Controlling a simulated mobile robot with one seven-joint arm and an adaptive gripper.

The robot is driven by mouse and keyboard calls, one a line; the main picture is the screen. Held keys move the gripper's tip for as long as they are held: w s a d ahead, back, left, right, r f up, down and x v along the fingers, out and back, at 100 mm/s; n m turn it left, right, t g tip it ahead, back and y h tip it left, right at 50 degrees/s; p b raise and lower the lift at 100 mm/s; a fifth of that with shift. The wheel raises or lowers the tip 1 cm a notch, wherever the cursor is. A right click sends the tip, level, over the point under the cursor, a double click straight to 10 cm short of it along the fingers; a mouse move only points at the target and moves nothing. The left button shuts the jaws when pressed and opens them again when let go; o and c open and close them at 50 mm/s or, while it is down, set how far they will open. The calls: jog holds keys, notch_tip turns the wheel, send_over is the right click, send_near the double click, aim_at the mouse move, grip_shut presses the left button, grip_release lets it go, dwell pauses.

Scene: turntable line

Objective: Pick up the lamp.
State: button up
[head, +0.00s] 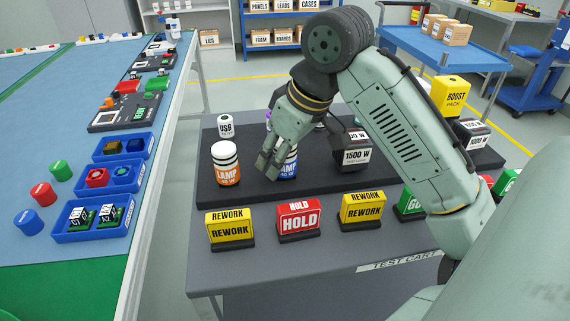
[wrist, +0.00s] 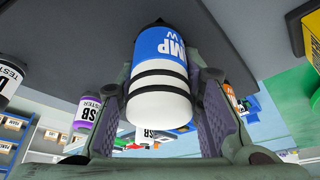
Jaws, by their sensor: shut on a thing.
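A blue-and-white lamp (head: 288,166) with dark bands is at the dark raised board (head: 330,181) on the test cart, partly hidden by my gripper. My gripper (head: 270,166) reaches down to it from above and is shut on it. In the wrist view the lamp (wrist: 160,85) sits between the two finger pads of my gripper (wrist: 163,112). Its blue end is near the dark surface; I cannot tell whether it touches. A second lamp, orange and white (head: 226,165), stands upright to the left of my gripper.
A USB tester (head: 225,127) stands behind the orange lamp. A 1500 W box (head: 354,156) is to the right. Yellow REWORK signs (head: 230,230) and a red HOLD sign (head: 299,220) line the front. A blue table (head: 40,130) is at left.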

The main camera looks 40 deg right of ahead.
grip_shut()
jog(key=shift+r, duration=0.1)
notch_tip(320, 180, up, 10)
jog(key=shift+f, duration=0.15)
dwell(0.4)
